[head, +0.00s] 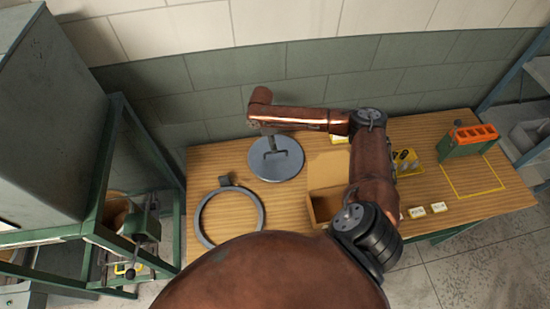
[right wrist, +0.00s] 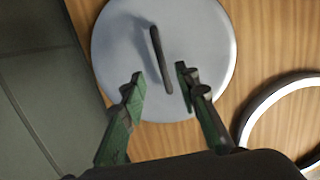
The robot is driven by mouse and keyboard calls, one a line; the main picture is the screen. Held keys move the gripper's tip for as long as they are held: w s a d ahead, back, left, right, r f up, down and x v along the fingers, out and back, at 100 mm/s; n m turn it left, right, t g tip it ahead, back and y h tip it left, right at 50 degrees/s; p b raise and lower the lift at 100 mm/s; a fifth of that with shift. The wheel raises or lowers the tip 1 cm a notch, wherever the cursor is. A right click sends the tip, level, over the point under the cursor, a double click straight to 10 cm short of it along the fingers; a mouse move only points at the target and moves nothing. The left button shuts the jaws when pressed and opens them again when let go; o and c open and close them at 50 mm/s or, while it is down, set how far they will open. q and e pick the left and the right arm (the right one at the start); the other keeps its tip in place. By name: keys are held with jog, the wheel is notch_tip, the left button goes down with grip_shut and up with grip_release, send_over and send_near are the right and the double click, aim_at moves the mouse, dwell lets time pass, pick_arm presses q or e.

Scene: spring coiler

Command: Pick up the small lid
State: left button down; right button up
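The small lid (head: 289,163) is a round grey disc with a raised bar handle, lying flat on the wooden table. It also fills the upper middle of the right wrist view (right wrist: 205,45). My right gripper (head: 270,145) is over the lid's far left part, partly hidden by its own arm. In the right wrist view its green fingers (right wrist: 160,75) are open. The near end of the dark handle (right wrist: 157,50) shows between the fingertips, with a gap on each side. My left gripper is in neither view.
A grey ring (head: 203,222) lies left of the lid. An open cardboard box (head: 322,207) stands right of it, partly behind my right arm. A green and orange holder (head: 470,138) stands at the table's right. Small pale boxes (head: 438,208) lie near the front edge.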

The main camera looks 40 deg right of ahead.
aim_at(276, 155)
jog(key=f, duration=0.4)
jog(key=s+f+p, duration=0.1)
jog(key=f, duration=0.2)
jog(key=shift+d, duration=0.4)
jog(key=shift+c, duration=0.3)
jog(key=shift+r, duration=0.1)
grip_shut()
